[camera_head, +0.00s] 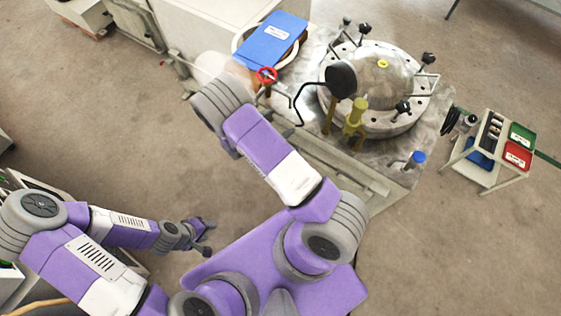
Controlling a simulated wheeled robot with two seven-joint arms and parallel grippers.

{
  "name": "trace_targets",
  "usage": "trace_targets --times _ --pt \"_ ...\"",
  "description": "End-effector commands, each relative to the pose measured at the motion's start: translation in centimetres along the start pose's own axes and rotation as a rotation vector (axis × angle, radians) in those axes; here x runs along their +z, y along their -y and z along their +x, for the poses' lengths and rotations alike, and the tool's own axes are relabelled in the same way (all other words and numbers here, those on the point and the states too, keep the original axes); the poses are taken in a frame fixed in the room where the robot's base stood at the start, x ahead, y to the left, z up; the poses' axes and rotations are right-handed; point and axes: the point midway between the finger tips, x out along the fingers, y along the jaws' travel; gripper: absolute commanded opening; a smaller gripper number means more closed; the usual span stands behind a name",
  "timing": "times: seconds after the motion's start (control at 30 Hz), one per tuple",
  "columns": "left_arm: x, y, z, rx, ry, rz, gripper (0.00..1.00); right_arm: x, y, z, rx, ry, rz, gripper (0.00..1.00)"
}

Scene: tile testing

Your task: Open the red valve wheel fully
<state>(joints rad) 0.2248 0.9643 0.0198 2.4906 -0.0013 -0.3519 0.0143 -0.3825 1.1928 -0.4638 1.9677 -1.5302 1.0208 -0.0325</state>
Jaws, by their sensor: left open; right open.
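The red valve wheel (267,75) is small and sits at the left end of the test rig, just below a blue box. Its stem and pipe are partly hidden by my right arm. My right arm (262,148) reaches up from the bottom to just left of and below the wheel. Its gripper is hidden behind the arm links, so I cannot see whether anything touches the wheel. My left gripper (206,238) is open and empty, low over the floor at the lower left, well away from the wheel.
A round metal vessel (378,72) with black clamp knobs stands right of the wheel. A blue box (272,40) lies behind the wheel. A small cart (490,150) with coloured trays stands at right.

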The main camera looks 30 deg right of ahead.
Motion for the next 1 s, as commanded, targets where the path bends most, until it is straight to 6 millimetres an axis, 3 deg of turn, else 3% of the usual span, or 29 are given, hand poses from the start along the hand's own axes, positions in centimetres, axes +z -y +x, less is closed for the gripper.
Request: trace_targets --times 0.37,0.7,1.0 --pt "0.0 0.2 0.5 0.000 0.000 0.000 0.43 -4.8 6.0 -1.2 -0.237 -0.265 0.141 1.00" --pt "0.0 0.4 1.0 0.000 0.000 0.000 0.43 -9.3 10.5 -3.6 -0.450 -0.475 0.276 1.00" --pt "-0.1 0.5 1.3 0.000 0.000 0.000 0.43 -12.0 13.0 -5.5 -0.585 -0.590 0.365 1.00"
